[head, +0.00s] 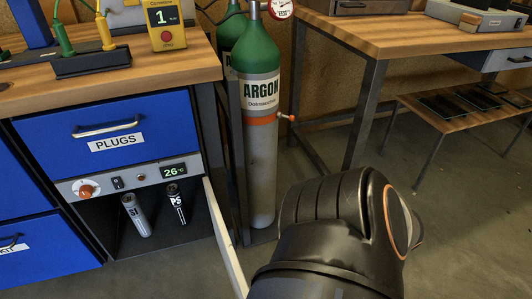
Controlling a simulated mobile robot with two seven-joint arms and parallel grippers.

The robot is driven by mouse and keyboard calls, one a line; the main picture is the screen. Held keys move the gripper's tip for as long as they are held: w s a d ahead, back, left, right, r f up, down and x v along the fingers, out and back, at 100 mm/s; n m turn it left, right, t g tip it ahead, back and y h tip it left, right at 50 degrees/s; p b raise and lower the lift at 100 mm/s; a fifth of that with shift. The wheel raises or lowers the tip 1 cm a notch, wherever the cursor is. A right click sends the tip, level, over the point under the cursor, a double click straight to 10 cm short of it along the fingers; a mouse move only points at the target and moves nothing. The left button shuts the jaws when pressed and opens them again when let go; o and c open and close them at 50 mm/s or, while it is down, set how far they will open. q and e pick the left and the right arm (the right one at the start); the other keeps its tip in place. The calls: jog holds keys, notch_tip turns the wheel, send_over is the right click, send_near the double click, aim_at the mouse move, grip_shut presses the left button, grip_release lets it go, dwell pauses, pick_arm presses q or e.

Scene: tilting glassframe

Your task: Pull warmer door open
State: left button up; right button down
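The warmer (120,184) sits under the blue drawer labelled PLUGS, at the left in the head view. Its front strip has an orange-ringed knob, a switch and a display reading 26 °C. The warmer door (224,236) stands swung outward at the right side of the opening, seen nearly edge-on as a pale panel. A black arm of mine fills the lower middle, right of the door. Neither gripper shows.
A green-topped argon cylinder (259,150) stands right behind the door, with a second partly hidden behind it. A wooden table (400,42) and a low bench (450,115) are at the right. The floor (470,230) at right is clear.

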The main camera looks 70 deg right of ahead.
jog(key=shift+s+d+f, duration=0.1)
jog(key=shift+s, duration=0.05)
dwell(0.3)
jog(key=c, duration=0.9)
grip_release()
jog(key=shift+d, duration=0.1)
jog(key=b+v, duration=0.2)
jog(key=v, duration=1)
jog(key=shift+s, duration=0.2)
